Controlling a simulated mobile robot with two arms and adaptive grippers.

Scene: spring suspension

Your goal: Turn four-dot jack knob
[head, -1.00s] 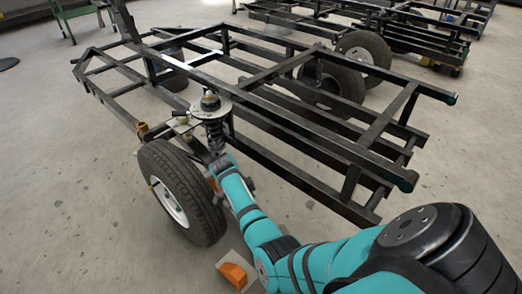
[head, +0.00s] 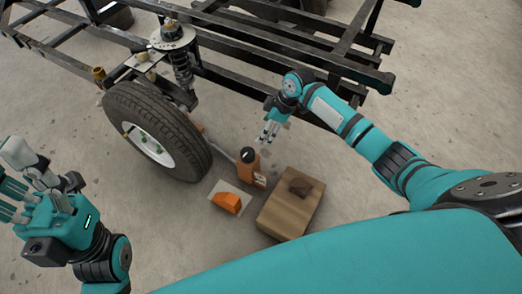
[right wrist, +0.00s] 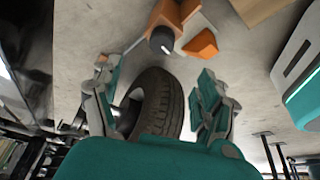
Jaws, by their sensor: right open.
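An orange jack (head: 252,172) with a black knob (head: 248,155) stands on the floor right of the tire. No dots can be made out on it. My right gripper (head: 268,134) is just above and right of the knob in the head view, apart from it. In the right wrist view its fingers (right wrist: 158,100) are spread, with nothing between them but the tire beyond. The black knob (right wrist: 162,39) and orange jack (right wrist: 170,12) lie past the fingertips there. My left gripper (head: 28,185) is at the left edge, and its opening is unclear.
A tire (head: 158,128) with a white rim and a coil spring (head: 182,70) hang on the black frame (head: 232,82). An orange wedge (head: 228,202) lies on a pale sheet. A wooden block (head: 288,212) with a dark piece on top stands right of it.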

